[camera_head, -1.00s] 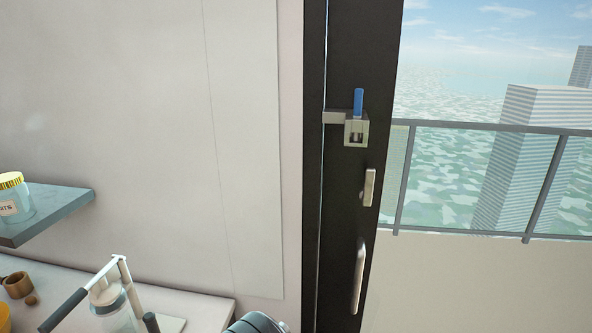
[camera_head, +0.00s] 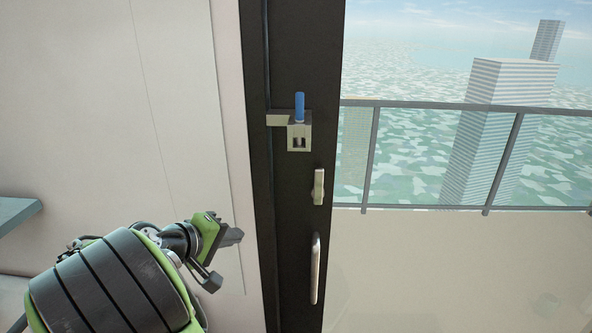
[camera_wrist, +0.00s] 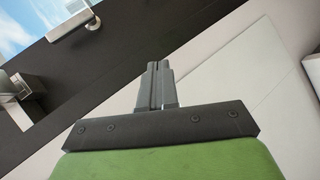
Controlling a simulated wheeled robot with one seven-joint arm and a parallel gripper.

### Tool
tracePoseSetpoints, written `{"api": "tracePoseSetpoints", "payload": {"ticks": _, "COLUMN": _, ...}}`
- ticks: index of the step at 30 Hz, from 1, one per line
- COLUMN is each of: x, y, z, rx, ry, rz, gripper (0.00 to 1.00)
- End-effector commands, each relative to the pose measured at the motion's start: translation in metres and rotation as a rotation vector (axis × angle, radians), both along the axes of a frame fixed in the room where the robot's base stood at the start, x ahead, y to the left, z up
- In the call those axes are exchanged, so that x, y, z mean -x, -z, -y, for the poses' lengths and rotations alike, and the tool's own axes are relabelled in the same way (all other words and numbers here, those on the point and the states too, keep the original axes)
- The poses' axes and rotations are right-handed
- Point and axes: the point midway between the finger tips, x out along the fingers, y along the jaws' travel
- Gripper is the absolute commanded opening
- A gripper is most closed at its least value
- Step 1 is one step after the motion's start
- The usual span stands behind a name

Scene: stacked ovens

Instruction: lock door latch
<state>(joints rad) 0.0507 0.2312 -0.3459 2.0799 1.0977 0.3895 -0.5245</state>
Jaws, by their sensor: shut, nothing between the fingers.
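The door latch (camera_head: 299,138) is a grey metal block with a blue upright lever (camera_head: 300,106), mounted on the dark door frame (camera_head: 290,60). A grey bar runs left from the block to the frame's left part. My gripper (camera_head: 238,236) is shut and empty, to the left of the door and below the latch, apart from both. In the wrist view my gripper's fingers (camera_wrist: 158,82) are together, and part of a grey metal fitting (camera_wrist: 22,88) shows at the left edge; I cannot tell which part it is.
Below the latch are a small light handle (camera_head: 318,187) and a long vertical handle (camera_head: 315,268). A pale wall panel (camera_head: 180,100) stands left of the door. A blue-grey shelf (camera_head: 15,215) is at the far left. Glass and a railing (camera_head: 450,107) lie to the right.

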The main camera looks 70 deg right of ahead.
Motion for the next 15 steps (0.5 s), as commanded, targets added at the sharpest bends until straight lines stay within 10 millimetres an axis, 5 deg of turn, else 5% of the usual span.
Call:
{"api": "tracePoseSetpoints", "payload": {"ticks": 6, "x": 0.019, "y": -0.068, "z": 0.032, "rx": 0.305, "ry": 0.149, "rz": -0.356, "gripper": 0.0}}
{"api": "tracePoseSetpoints", "payload": {"ticks": 15, "x": 0.02, "y": -0.083, "z": 0.033, "rx": 0.373, "ry": 0.181, "rz": -0.439, "gripper": 0.0}}
